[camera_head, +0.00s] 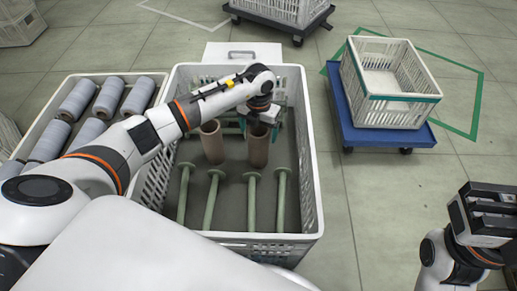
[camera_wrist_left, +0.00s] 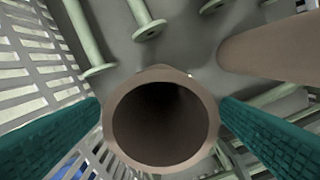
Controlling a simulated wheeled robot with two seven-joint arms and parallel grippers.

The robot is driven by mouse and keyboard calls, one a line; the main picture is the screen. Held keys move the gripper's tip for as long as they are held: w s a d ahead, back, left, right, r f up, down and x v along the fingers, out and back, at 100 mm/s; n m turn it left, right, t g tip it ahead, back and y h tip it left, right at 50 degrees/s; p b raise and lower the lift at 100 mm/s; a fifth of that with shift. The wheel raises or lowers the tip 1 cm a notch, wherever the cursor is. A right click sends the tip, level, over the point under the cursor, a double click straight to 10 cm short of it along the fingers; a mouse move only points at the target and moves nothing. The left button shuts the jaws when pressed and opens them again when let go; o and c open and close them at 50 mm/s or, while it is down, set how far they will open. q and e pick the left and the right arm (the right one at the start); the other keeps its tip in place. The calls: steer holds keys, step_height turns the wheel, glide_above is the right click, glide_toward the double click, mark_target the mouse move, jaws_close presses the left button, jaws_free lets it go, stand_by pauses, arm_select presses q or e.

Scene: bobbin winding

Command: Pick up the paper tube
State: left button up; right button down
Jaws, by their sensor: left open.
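A brown paper tube (camera_head: 258,148) stands upright in the large white crate (camera_head: 314,190), below my left gripper (camera_head: 262,116). In the left wrist view I look down into the open top of this tube (camera_wrist_left: 160,162). The teal finger pads of my left gripper (camera_wrist_left: 160,125) are spread, one on either side of the tube's rim, with small gaps visible. A second brown tube (camera_head: 212,143) stands to its left in the crate and shows at the upper right of the left wrist view (camera_wrist_left: 275,45). My right gripper (camera_head: 488,212) is at the right edge, away from the crate; its jaw opening is unclear.
Several green flanged rods (camera_head: 251,200) stand in the near part of the crate. A crate of grey-blue bobbins (camera_head: 110,97) is on the left. A white crate (camera_head: 392,82) sits on a blue dolly (camera_head: 380,137) at the back right. Floor between is clear.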

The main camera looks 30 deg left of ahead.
arm_select(q)
step_height(320, 180, down, 4)
steer(key=shift+r+b, duration=0.2)
steer(key=shift+b, duration=0.55)
steer(key=c, duration=1.3)
